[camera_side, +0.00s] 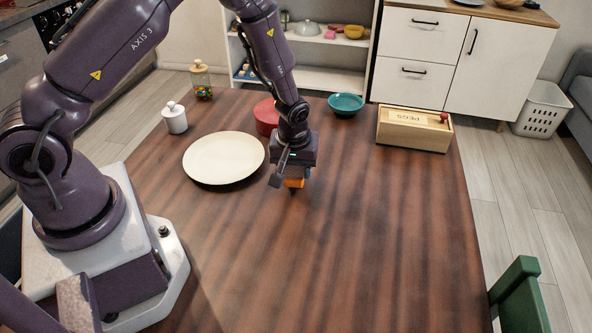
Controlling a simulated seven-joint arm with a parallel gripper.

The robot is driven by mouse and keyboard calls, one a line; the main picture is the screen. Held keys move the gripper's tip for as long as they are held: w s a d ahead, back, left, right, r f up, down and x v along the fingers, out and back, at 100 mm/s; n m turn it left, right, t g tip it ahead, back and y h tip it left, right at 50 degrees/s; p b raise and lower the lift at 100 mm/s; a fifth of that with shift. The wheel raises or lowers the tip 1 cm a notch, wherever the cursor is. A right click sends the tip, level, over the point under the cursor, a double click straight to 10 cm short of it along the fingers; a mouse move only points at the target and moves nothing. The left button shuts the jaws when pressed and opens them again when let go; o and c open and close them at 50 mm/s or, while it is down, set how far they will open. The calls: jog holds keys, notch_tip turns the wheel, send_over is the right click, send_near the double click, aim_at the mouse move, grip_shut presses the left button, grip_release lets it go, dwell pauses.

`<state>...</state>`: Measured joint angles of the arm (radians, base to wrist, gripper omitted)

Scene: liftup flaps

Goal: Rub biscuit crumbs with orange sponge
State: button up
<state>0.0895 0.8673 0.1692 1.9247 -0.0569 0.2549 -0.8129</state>
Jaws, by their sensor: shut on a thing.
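My gripper (292,179) points down over the middle of the dark wooden table (350,240), just right of the cream plate. It is shut on the orange sponge (294,183), of which only a small part shows below the jaws. The sponge is at or just above the table top; I cannot tell whether it touches. I cannot make out any biscuit crumbs on the table; they may be too small to see or hidden by the gripper.
A cream plate (223,158) lies left of my gripper. Behind stand a red container (266,117), a teal bowl (346,104), a wooden PEGS box (413,130), a white lidded jar (175,118) and a glass jar (201,82). The table's front and right are clear. A green chair (519,292) stands front right.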

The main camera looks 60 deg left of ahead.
jog(key=shift+r, duration=2.95)
